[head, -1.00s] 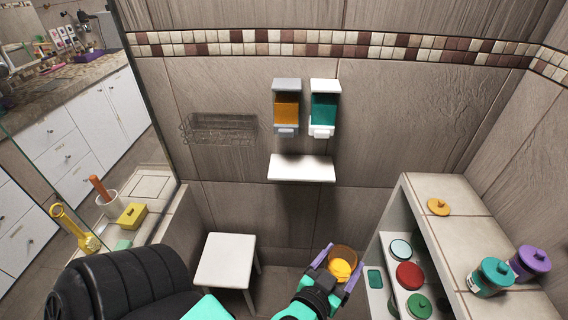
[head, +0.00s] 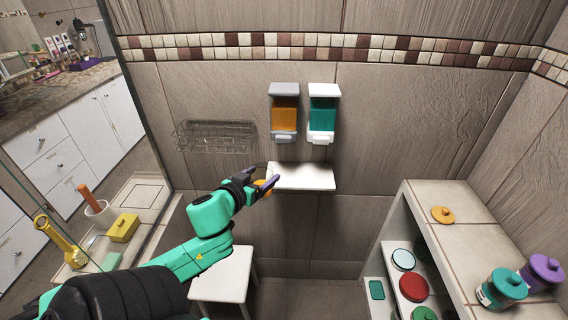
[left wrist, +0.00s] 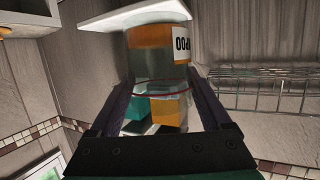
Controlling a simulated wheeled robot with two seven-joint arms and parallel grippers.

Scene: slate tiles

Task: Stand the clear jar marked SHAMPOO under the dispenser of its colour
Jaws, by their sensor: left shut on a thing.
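My left gripper (head: 265,184) is shut on the clear jar (head: 262,188), which has orange contents and no lid. In the left wrist view the jar (left wrist: 157,40) sits between the fingers, with part of a white label showing letters "POO"; the picture is upside down. The jar is at the left end of the white ledge (head: 302,178); whether they touch I cannot tell. Above the ledge hang the orange dispenser (head: 284,115) on the left and the teal dispenser (head: 322,117) on the right. My right gripper is out of view.
A wire basket (head: 215,136) hangs on the wall left of the dispensers. A white stool (head: 228,275) stands below my left arm. At right, a tiled shelf unit (head: 465,230) holds an orange lid (head: 442,214), a teal-lidded jar (head: 502,288) and a purple-lidded jar (head: 541,272).

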